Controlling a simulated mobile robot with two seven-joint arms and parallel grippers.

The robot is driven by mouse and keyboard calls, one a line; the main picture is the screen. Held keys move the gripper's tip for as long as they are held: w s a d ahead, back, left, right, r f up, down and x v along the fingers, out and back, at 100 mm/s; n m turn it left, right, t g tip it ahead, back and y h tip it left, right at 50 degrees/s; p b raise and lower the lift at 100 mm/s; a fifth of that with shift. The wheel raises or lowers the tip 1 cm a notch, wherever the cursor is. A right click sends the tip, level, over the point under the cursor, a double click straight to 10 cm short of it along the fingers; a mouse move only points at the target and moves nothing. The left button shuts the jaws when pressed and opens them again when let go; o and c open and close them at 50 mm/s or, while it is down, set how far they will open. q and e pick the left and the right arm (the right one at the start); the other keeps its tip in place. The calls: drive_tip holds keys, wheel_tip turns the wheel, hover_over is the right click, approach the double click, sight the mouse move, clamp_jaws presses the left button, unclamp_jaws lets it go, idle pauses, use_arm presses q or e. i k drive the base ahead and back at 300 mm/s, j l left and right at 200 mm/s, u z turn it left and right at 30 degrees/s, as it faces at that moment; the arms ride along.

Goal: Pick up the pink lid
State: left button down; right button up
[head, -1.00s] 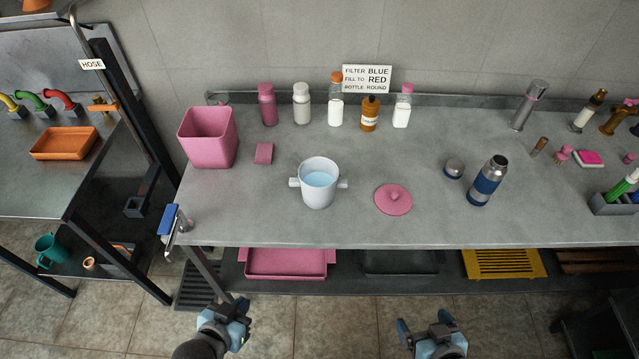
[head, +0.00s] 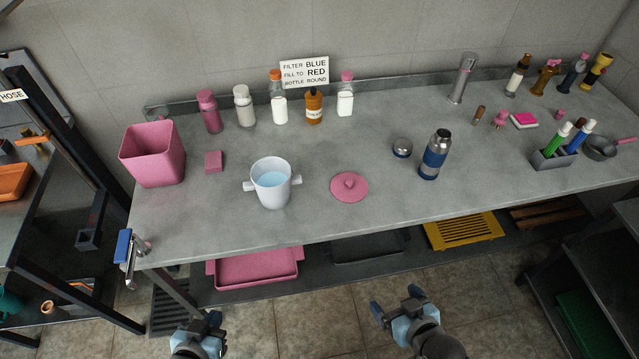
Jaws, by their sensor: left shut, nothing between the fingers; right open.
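The pink lid (head: 349,188) lies flat on the grey table (head: 320,222), round with a small knob on top. It is just right of a white two-handled pot (head: 271,184) that holds pale blue liquid. My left gripper (head: 203,326) is shut and empty, low in the view in front of the table. My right gripper (head: 396,308) is open and empty, also in front of the table, below and to the right of the lid. Neither gripper touches anything.
A pink bin (head: 153,156) and pink block (head: 214,162) stand left of the pot. A blue-banded flask (head: 434,156) and its round cap (head: 402,148) stand right of the lid. Bottles (head: 313,109) line the back. The table's front edge lies between my grippers and the lid.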

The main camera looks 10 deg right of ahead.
sight(347, 188)
drive_tip(key=l+u, duration=0.15)
drive_tip(key=u, duration=0.35)
drive_tip(key=l+u, duration=0.2)
drive_tip(key=u, duration=0.25)
drive_tip(key=l+u, duration=0.2)
drive_tip(key=u, duration=0.3)
drive_tip(key=l+u, duration=0.2)
drive_tip(key=l, duration=0.15)
drive_tip(key=k+l+u, duration=0.4)
drive_tip(key=l, duration=0.25)
drive_tip(key=i, duration=0.1)
